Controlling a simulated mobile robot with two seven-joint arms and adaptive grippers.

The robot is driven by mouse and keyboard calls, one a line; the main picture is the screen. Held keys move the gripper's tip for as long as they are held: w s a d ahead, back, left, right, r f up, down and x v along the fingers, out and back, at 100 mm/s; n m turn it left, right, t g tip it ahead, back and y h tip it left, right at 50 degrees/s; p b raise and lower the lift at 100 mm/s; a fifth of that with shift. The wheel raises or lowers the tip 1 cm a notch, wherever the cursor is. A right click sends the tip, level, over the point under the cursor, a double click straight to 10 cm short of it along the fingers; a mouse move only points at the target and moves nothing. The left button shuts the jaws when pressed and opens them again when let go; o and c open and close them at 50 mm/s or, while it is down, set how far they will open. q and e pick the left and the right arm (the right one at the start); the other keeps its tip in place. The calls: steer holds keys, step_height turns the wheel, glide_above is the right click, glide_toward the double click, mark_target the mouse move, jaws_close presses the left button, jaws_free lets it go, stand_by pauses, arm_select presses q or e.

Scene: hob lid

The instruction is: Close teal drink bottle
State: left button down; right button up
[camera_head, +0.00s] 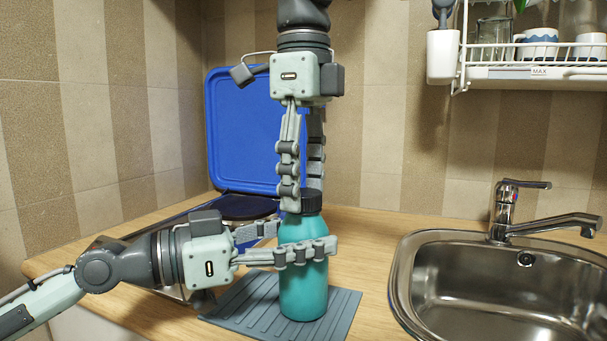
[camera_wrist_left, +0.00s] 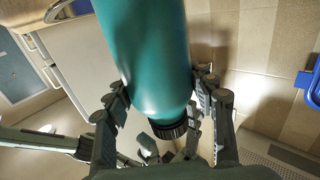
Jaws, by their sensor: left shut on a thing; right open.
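The teal drink bottle (camera_head: 304,285) stands upright on the ribbed mat (camera_head: 237,307). Its black cap (camera_head: 312,201) sits at the top of the neck; whether it is screwed tight cannot be told. My left gripper (camera_head: 303,237) comes in from the left and is shut on the bottle's upper body. The left wrist view shows the bottle (camera_wrist_left: 147,50) between its fingers, with the cap (camera_wrist_left: 168,129) at the lower end of the picture. My right gripper (camera_head: 303,199) points straight down from above, open, its fingertips on either side of the cap. Contact with the cap is unclear.
A blue hob lid (camera_head: 243,125) stands raised behind the bottle, over the hob (camera_head: 240,207). A steel sink (camera_head: 500,292) with a tap (camera_head: 503,210) is at the right. A white dish rack (camera_head: 530,75) hangs at the upper right. Wooden counter (camera_head: 370,240) is free between mat and sink.

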steer(key=shift+c, duration=0.5)
steer(key=c, duration=1.1)
steer(key=shift+m, duration=0.8)
steer(key=o, duration=1.3)
steer(key=shift+o, duration=0.2)
step_height(320, 180, up, 12)
